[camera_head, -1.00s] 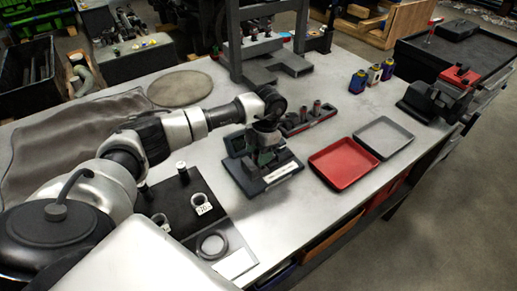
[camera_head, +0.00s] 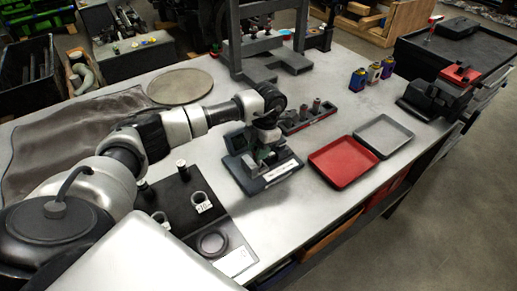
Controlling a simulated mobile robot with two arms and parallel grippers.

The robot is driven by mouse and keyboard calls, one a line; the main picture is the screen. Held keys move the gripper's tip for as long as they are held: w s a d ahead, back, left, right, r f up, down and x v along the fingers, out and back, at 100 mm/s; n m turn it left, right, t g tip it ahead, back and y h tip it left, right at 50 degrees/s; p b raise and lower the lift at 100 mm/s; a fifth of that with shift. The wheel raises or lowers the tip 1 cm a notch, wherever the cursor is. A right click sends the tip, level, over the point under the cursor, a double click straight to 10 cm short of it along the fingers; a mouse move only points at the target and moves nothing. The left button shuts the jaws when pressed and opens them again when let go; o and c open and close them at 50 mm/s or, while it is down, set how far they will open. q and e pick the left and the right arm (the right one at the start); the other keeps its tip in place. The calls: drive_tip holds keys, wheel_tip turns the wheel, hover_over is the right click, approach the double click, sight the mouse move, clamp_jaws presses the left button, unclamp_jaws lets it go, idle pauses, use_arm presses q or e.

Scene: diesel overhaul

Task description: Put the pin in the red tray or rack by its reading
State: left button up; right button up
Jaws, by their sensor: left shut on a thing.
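My left gripper (camera_head: 266,136) points down over the dark gauge stand (camera_head: 252,180) in the middle of the table. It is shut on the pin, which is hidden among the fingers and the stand. I cannot tell whether the pin touches the stand. The stand has a small screen (camera_head: 263,154) and a white label on its base. The red tray (camera_head: 343,161) lies empty to the right of the stand. The rack (camera_head: 308,121), dark with a red edge, stands behind the stand and holds several small metal pins. My right gripper is out of view.
An empty grey tray (camera_head: 384,136) sits beside the red one. A black board (camera_head: 176,204) with rings and small posts lies left of the stand. Table in front of the stand is clear.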

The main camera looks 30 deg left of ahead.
use_arm(q)
drive_tip(key=shift+r+p, duration=1.45)
drive_tip(key=shift+r, duration=0.95)
